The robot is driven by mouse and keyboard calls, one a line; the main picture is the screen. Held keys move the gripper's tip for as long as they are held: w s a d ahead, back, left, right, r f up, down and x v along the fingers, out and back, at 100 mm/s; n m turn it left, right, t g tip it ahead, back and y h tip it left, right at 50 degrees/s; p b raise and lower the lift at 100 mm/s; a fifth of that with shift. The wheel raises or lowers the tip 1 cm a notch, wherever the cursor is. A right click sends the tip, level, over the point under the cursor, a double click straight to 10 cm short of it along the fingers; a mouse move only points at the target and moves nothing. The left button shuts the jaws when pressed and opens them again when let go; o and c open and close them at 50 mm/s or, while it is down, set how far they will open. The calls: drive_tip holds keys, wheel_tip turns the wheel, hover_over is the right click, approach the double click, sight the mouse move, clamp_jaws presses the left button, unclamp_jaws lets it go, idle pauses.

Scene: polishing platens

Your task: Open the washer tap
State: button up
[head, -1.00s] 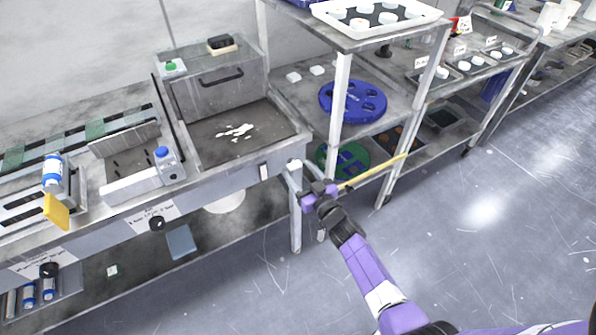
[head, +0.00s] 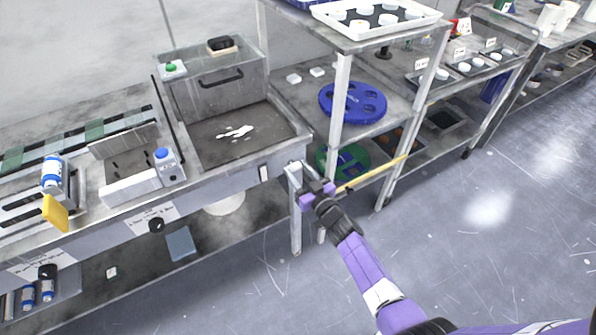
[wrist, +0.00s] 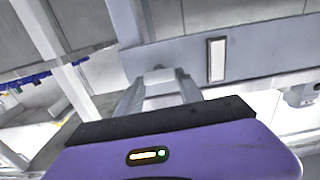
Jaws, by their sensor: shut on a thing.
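My gripper (head: 296,169) is at the right front corner of the washer bench, just below its rim. In the wrist view its two grey fingers (wrist: 158,88) are shut on a small pale block, which I take to be the washer tap (wrist: 157,74). The block sits against the grey front panel (wrist: 188,55). In the head view the tap is mostly hidden by the fingers.
A shelf rack stands right of my gripper, its near post (head: 335,105) close by. It holds a blue platen (head: 352,102) and a green platen (head: 330,160). A yellow bar (head: 375,175) runs beside my wrist. The floor (head: 480,260) is clear.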

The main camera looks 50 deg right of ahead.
drive_tip(key=n+b, duration=0.1)
drive_tip(key=n, duration=0.3)
drive_tip(key=shift+a+f, duration=0.1)
drive_tip(key=shift+a, duration=0.05)
drive_tip(key=n+b, duration=0.1)
drive_tip(key=n, duration=0.3)
drive_tip(key=shift+f+n+b, duration=0.1)
drive_tip(key=shift+n+b, duration=0.2)
drive_tip(key=shift+b, duration=0.1)
drive_tip(key=n+b, duration=0.1)
drive_tip(key=n, duration=0.3)
drive_tip(key=shift+w+a+n+b, duration=0.1)
drive_tip(key=shift+n+b, duration=0.2)
drive_tip(key=shift+f+n+b, duration=0.1)
drive_tip(key=shift+n+b, duration=0.4)
drive_tip(key=shift+n, duration=1.1)
drive_tip(key=o, duration=1.4)
